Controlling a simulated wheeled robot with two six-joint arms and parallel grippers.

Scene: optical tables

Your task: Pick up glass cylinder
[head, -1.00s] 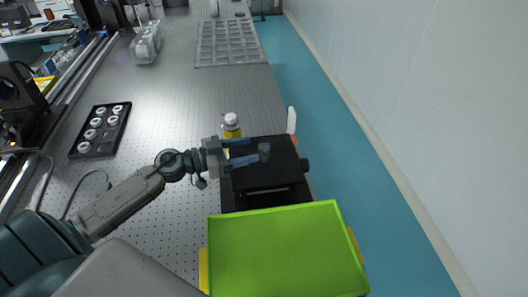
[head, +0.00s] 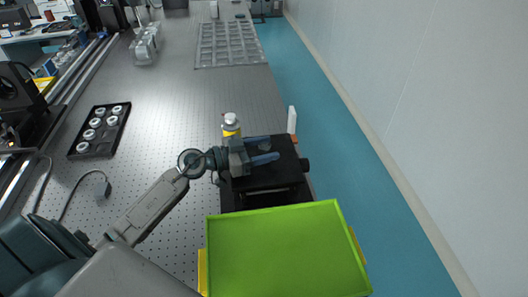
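The glass cylinder (head: 264,146) is a small, dark, see-through piece on top of the black stage (head: 281,176). My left gripper (head: 272,147) reaches over the stage from the left, with its two blue fingers apart. The cylinder shows between the fingers, with a finger on its far side and one on its near side. I see no clear grip on it, and its base is hard to make out. My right gripper is not in view.
A white-capped bottle with a yellow label (head: 231,126) stands close behind my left gripper. A green tray (head: 285,250) lies in front of the stage. A black rack with white rings (head: 99,131) sits to the left. A white upright plate (head: 292,119) stands behind the stage.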

